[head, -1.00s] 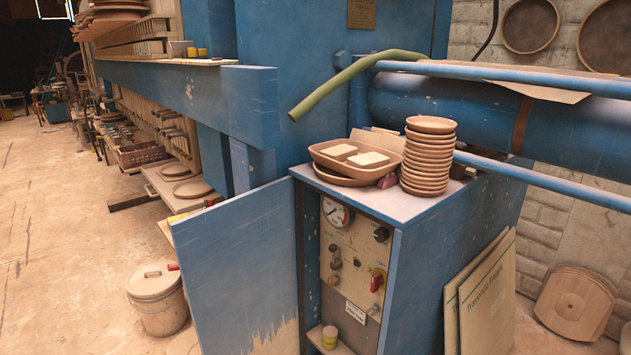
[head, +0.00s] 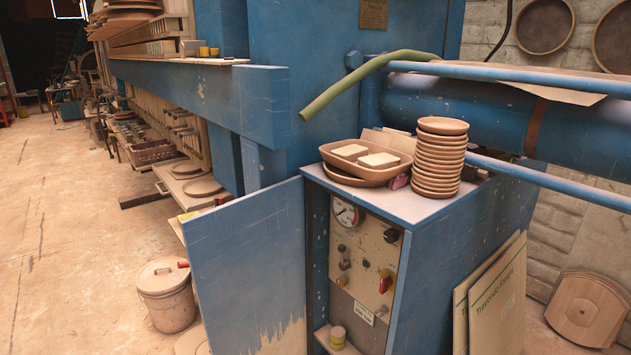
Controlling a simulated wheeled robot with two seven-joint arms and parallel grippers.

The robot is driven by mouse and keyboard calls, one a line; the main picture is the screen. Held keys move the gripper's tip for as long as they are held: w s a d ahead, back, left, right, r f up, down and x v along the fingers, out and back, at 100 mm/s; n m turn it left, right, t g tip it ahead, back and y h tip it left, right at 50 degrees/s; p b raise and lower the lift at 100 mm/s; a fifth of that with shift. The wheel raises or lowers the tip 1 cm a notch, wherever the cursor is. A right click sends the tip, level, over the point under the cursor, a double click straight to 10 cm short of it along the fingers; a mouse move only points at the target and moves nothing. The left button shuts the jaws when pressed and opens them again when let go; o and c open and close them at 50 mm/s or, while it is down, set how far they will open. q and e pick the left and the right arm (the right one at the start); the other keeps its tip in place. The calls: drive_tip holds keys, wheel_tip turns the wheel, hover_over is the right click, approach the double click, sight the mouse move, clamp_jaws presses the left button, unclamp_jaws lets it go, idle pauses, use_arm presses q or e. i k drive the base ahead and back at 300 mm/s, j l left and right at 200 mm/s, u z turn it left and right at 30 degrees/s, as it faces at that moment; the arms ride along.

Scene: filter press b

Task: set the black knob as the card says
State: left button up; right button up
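The black knob (head: 391,235) sits at the upper right of the beige control panel (head: 362,262), inside the open blue cabinet; its setting is too small to read. A round gauge (head: 346,213) is at the panel's upper left. A red-handled switch (head: 385,281) is lower right, with several small dark controls on the left side. A small white card (head: 363,313) is fixed at the panel's bottom; its writing is not legible. Neither of my grippers shows in the view.
The blue cabinet door (head: 248,265) stands open to the left. Terracotta saucers (head: 438,158) and a tray (head: 366,162) sit on the cabinet top. A small yellow-banded pot (head: 337,337) stands on the ledge below the panel. A lidded bucket (head: 167,295) is on the floor left.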

sight(390, 235)
drive_tip(key=k, duration=1.05)
drive_tip(key=k+z, duration=0.2)
drive_tip(key=z, duration=1.4)
drive_tip(key=j+z, duration=0.2)
drive_tip(key=j, duration=0.55)
drive_tip(key=j+z, duration=0.15)
drive_tip(key=j, duration=0.6)
drive_tip(key=k+j+z, duration=0.2)
drive_tip(key=j, duration=0.5)
drive_tip(key=k+j, duration=0.1)
drive_tip(key=j, duration=1.35)
drive_tip(key=k+j, duration=0.15)
drive_tip(key=j, duration=0.6)
drive_tip(key=k+j, duration=0.1)
drive_tip(key=j, duration=1.35)
drive_tip(key=k+j, duration=0.15)
drive_tip(key=j, duration=0.55)
